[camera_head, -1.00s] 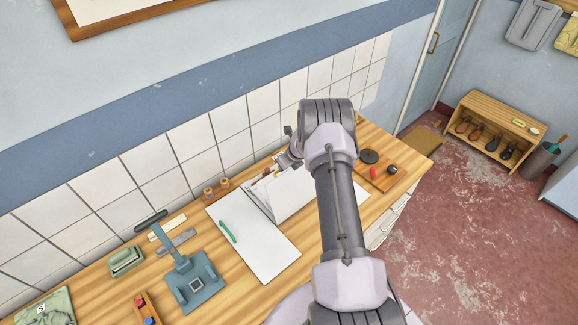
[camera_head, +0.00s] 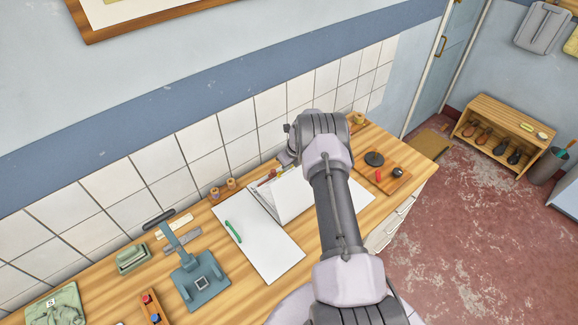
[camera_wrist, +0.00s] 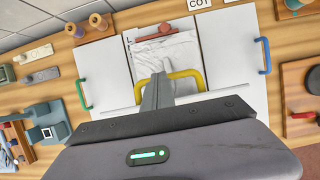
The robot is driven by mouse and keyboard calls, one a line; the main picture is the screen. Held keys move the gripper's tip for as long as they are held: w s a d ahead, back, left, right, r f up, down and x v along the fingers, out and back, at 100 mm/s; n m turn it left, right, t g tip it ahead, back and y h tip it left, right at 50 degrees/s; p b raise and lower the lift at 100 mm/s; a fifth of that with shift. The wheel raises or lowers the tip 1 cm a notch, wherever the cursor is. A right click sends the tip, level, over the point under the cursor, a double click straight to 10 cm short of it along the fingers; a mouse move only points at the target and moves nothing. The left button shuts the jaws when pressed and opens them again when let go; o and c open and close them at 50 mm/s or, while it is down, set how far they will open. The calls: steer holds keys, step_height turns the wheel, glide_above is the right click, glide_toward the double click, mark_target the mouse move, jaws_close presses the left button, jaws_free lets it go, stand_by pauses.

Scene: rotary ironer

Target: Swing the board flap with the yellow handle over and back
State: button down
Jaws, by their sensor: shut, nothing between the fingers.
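The folding board shows in the wrist view as white panels. The left panel (camera_wrist: 105,60) has a green handle (camera_wrist: 84,94), and the right side (camera_wrist: 230,45) has a blue handle (camera_wrist: 265,55). The yellow handle (camera_wrist: 190,75) is at the middle, in front of a light, wrinkled cloth (camera_wrist: 170,52). My gripper (camera_wrist: 160,72) is shut and empty, its fingers overlapping the yellow handle's left part; I cannot tell if they touch. In the head view a middle flap (camera_head: 290,195) looks tilted up beside the flat left panel (camera_head: 265,245). My arm hides the yellow handle there.
A teal press-like stand (camera_head: 200,280) and a grey-green box (camera_head: 131,258) stand left of the board. Wooden spools (camera_head: 231,184) sit behind it by the tiled wall. A wooden tray (camera_head: 385,172) with a dark disc lies on the right. The bench's right end (camera_head: 425,160) is beyond it.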

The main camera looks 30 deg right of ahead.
steer(key=shift+w+a+r, duration=0.15)
steer(key=shift+w+r, duration=0.05)
steer(key=shift+r, duration=0.2)
steer(key=s+b+v, duration=0.1)
steer(key=b+v, duration=0.2)
steer(key=v, duration=1.4)
steer(key=s+a+f+n+t+b, duration=0.1)
steer(key=s+a+n+b, duration=0.2)
steer(key=a+n+b, duration=0.55)
steer(key=s+a+n+b, duration=0.3)
steer(key=a+n+b, duration=0.2)
steer(key=a+b, duration=0.65)
steer(key=s+a+f+n+y+b, duration=0.1)
steer(key=s+a+f+n+b, duration=0.5)
steer(key=s, duration=0.5)
steer(key=s+a+f+n+b, duration=0.7)
steer(key=s+n+b, duration=0.4)
steer(key=shift+f+t+y+b, duration=0.3)
steer(key=shift+f+y+b, duration=0.1)
